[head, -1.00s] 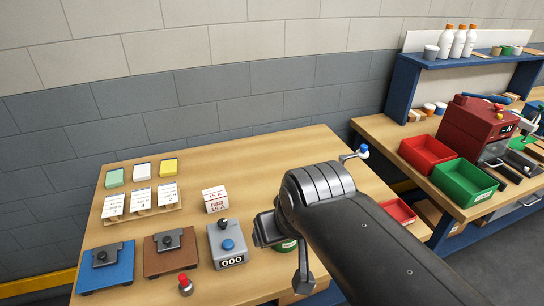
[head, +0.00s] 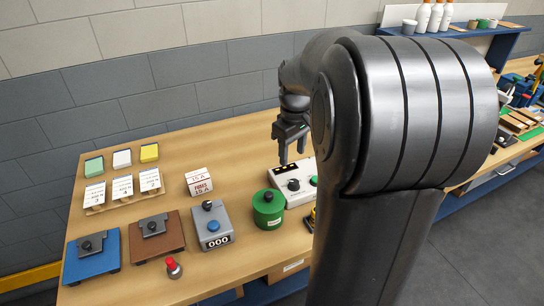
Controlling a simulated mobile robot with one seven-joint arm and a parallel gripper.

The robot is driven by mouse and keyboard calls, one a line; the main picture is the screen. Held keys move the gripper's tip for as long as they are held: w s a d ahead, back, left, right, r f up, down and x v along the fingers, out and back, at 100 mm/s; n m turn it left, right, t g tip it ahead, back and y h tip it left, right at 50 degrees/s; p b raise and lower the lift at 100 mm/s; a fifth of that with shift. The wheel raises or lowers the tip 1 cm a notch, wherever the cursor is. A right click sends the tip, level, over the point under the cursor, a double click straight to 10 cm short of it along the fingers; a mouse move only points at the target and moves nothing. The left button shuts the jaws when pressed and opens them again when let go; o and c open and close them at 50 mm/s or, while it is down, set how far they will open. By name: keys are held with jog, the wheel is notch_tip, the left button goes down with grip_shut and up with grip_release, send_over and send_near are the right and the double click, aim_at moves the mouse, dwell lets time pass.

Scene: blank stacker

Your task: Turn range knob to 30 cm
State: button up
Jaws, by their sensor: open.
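A white box (head: 303,193) stands on the wooden bench, partly hidden by my arm. On its top are a dark strip with small yellow marks, a black knob (head: 294,184) and a green button (head: 313,181). I cannot read any scale or tell which way the knob points. My gripper (head: 292,158) is open and empty, fingers pointing down. In the picture it is just above the knob and looks apart from it.
A green canister (head: 267,209) stands at the box's left. A grey counter (head: 213,226), a red-topped button (head: 173,268), a brown fixture (head: 156,238) and a blue fixture (head: 92,258) are further left. A small labelled box (head: 199,182) and cards (head: 122,188) are behind.

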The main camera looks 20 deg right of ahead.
aim_at(294, 181)
jog(key=f, duration=0.4)
jog(key=d+f, duration=0.1)
jog(key=f, duration=0.3)
jog(key=w+f, duration=0.1)
jog(key=f, duration=0.3)
jog(key=shift+d, duration=0.35)
jog(key=shift+c, duration=0.5)
jog(key=c, duration=0.9)
